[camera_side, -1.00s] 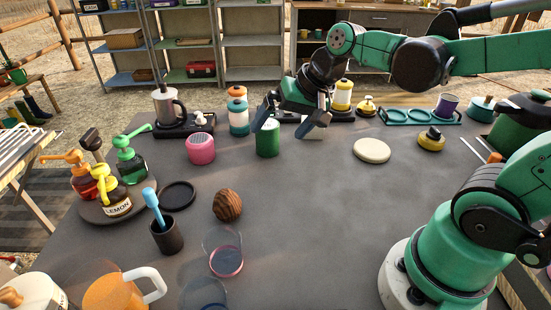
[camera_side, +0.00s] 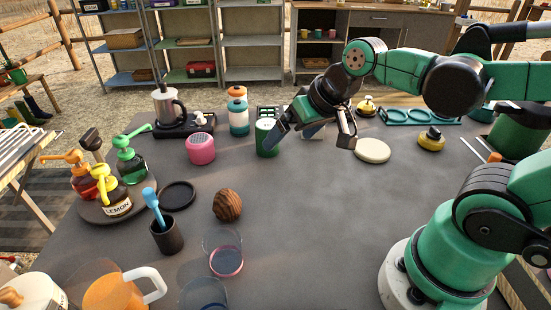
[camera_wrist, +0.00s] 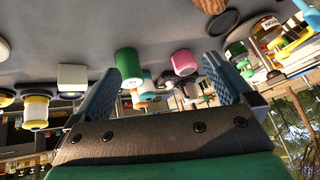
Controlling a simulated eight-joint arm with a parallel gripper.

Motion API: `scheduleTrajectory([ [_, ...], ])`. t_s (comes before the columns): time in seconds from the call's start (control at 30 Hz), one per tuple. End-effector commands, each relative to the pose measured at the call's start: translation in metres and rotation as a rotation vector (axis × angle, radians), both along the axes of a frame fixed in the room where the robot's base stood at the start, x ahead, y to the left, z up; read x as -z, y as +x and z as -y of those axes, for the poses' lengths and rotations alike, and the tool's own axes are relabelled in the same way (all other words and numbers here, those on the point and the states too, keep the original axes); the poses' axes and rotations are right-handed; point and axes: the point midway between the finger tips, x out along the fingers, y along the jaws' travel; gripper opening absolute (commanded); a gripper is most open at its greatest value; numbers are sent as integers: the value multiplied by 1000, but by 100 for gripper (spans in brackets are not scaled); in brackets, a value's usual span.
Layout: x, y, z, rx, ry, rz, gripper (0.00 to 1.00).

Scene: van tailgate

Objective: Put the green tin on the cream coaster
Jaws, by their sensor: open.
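The green tin (camera_side: 266,142) stands upright on the dark table, with a pale top. The cream coaster (camera_side: 372,150) is a flat round disc to its right, with nothing on it. My gripper (camera_side: 313,140) is open and empty, between the tin and the coaster in the side view. Its left finger overlaps the tin's right edge there; I cannot tell whether they touch. In the wrist view, the green tin (camera_wrist: 129,66) shows between the fingers, close to the left one.
A pink tin (camera_side: 201,148) stands left of the green tin. An orange-and-teal canister (camera_side: 238,112) is behind it. A white block (camera_wrist: 72,78) stands near the gripper. A yellow-and-black item (camera_side: 431,139) is right of the coaster.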

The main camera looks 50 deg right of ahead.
Motion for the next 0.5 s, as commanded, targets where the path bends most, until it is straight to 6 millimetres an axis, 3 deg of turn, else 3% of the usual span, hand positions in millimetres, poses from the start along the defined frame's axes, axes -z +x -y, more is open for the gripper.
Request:
scheduleTrajectory([
  [0.27,0,61,19,497,558,-209,100],
  [0.5,21,111,55,868,1043,-424,100],
])
